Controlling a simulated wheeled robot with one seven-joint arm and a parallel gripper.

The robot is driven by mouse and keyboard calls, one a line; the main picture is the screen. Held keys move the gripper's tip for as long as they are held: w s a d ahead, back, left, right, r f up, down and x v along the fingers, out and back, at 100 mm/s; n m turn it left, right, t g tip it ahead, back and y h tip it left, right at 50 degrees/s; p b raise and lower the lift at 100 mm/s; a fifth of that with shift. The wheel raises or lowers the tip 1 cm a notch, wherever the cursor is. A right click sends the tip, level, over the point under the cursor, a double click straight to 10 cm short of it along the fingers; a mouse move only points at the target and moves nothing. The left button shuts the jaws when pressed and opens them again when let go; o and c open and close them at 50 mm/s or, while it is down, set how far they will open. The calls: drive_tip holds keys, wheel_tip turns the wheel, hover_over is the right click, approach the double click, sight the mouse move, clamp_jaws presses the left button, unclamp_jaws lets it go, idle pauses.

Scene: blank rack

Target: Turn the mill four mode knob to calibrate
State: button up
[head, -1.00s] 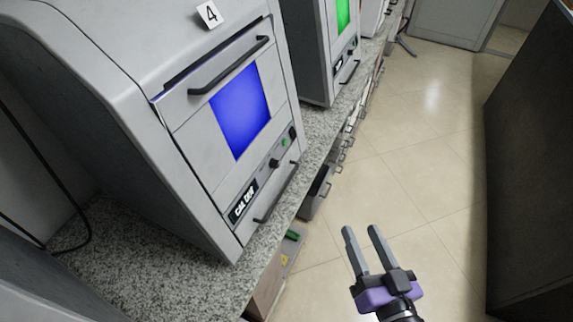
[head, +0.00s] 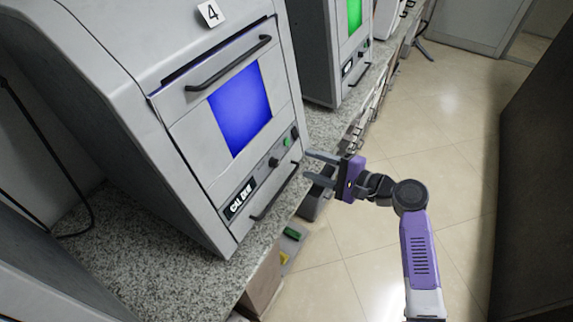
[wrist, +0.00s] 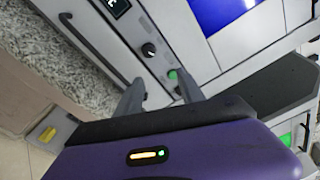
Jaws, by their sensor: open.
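Mill four (head: 185,50) is the grey machine on the counter, with a "4" tag (head: 210,13) on top and a blue window (head: 240,110). Its lower panel has a black knob (head: 274,162), a green button (head: 287,142) and a small display (head: 240,198) that seems to read "CAL DUE". My gripper (head: 306,165) is open and empty, just right of the panel, fingers pointing at it. In the wrist view the knob (wrist: 149,50), with a light pointer mark, lies just beyond the fingertips, apart from them. The knob's setting labels are too small to read.
A dark handle bar (head: 275,192) runs below the panel, and another handle (head: 228,63) crosses above the window. A second machine with a green window (head: 354,15) stands farther along the granite counter (head: 150,265). Open tiled floor (head: 365,250) lies right; a dark cabinet (head: 535,190) borders it.

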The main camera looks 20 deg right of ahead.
sight(277, 165)
drive_tip(key=shift+g+y, duration=0.5)
drive_tip(key=shift+y, duration=0.2)
drive_tip(key=w+a, duration=0.1)
drive_tip(key=a, duration=0.1)
drive_tip(key=w+a+f, duration=0.1)
drive_tip(key=w+a, duration=0.1)
drive_tip(key=w+a+p, duration=0.1)
drive_tip(key=a, duration=0.1)
drive_tip(key=shift+w+a+f, duration=0.3)
drive_tip(key=shift+a+f, duration=0.1)
drive_tip(key=shift+c, duration=0.5)
clamp_jaws()
